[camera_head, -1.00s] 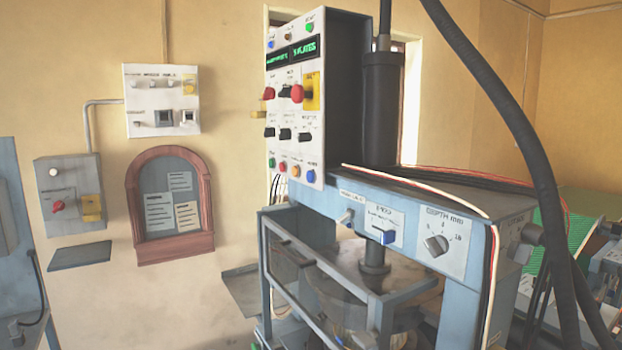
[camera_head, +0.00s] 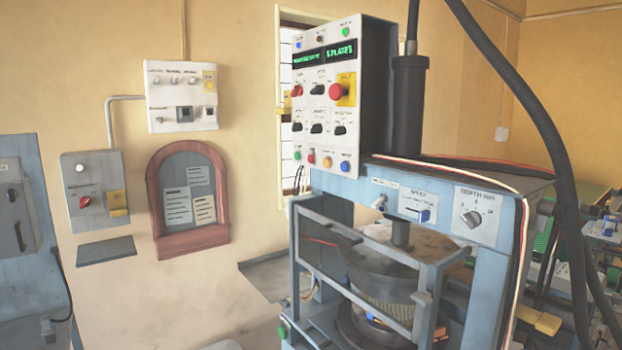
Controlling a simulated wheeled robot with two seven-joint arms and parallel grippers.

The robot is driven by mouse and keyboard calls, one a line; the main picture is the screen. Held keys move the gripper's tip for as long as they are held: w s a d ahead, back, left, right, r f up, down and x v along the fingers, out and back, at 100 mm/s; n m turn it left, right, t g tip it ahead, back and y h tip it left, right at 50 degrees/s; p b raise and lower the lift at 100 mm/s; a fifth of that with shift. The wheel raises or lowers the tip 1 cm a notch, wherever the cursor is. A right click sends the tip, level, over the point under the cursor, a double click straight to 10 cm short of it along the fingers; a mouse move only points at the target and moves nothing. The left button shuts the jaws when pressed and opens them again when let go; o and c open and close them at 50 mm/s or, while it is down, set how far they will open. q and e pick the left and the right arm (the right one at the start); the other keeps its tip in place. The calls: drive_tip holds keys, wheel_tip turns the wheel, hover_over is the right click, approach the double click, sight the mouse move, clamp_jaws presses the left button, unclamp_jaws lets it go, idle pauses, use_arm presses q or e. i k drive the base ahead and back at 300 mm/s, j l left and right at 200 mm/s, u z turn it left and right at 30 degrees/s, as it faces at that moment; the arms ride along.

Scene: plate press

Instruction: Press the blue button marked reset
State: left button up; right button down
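The press's control panel (camera_head: 318,128) stands upright left of the black cylinder, with green displays near its top. A blue button (camera_head: 345,166) sits at the right end of its bottom row, beside an orange, a red and a green one. Its label is too small to read. A small blue lamp or button (camera_head: 298,43) is at the panel's top left. A blue slider or lever (camera_head: 423,215) is on the press's front beam. Neither of my grippers is in view.
The press frame (camera_head: 365,262) with its guard bars fills the middle and right. A thick black hose (camera_head: 540,120) hangs at right. A wall box (camera_head: 181,97), a switch box (camera_head: 95,190) and a framed notice board (camera_head: 188,200) are on the left wall. A grey cabinet (camera_head: 22,165) stands far left.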

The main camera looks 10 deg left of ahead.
sight(345, 166)
drive_tip(key=i+j, duration=0.1)
drive_tip(key=j, duration=0.85)
drive_tip(key=i+j, duration=0.15)
drive_tip(key=j, duration=0.35)
drive_tip(key=i+j, duration=0.25)
drive_tip(key=i, duration=0.3)
